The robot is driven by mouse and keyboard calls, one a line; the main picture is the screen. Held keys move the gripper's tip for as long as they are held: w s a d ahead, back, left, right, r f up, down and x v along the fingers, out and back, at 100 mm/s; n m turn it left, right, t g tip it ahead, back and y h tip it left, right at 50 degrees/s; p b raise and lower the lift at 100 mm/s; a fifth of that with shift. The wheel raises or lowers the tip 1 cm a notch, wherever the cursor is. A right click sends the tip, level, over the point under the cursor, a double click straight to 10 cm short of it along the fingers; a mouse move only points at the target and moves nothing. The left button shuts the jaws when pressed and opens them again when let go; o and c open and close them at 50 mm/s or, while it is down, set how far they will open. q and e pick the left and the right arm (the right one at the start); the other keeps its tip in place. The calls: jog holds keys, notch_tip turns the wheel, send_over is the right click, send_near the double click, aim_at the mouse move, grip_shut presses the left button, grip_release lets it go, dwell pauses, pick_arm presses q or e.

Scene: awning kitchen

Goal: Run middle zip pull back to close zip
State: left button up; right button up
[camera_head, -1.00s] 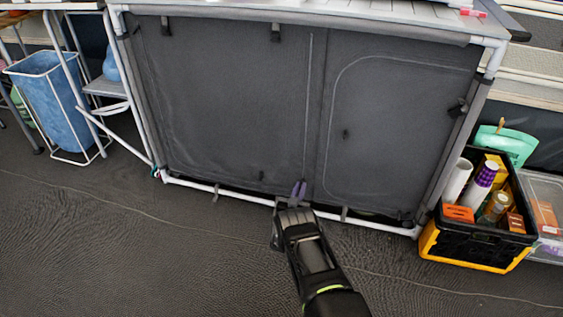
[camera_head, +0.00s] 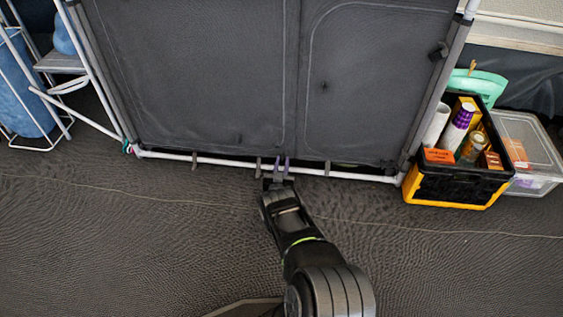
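The grey fabric front of the cabinet (camera_head: 200,75) fills the top middle of the view. The middle zip line (camera_head: 285,80) runs down it, left of the right-hand panel (camera_head: 370,80) with its curved seam. My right gripper (camera_head: 281,165) is at the bottom of this line, by the white lower rail. Two thin purplish prongs show at its tip, close together; whether they grip anything is too small to tell. The middle zip pull cannot be made out at the gripper. My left gripper is not in view.
The white lower rail (camera_head: 220,160) crosses in front of the cabinet. A black and yellow crate (camera_head: 458,190) with bottles and boxes stands at the right, beside a clear bin (camera_head: 535,150). The dark floor in front is clear.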

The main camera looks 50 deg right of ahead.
jog(key=shift+o, duration=0.9)
jog(key=shift+w+r, duration=0.1)
jog(key=shift+r, duration=0.05)
jog(key=shift+a, duration=0.1)
jog(key=p+v, duration=0.4)
jog(key=v, duration=0.3)
jog(key=shift+s+a, duration=0.25)
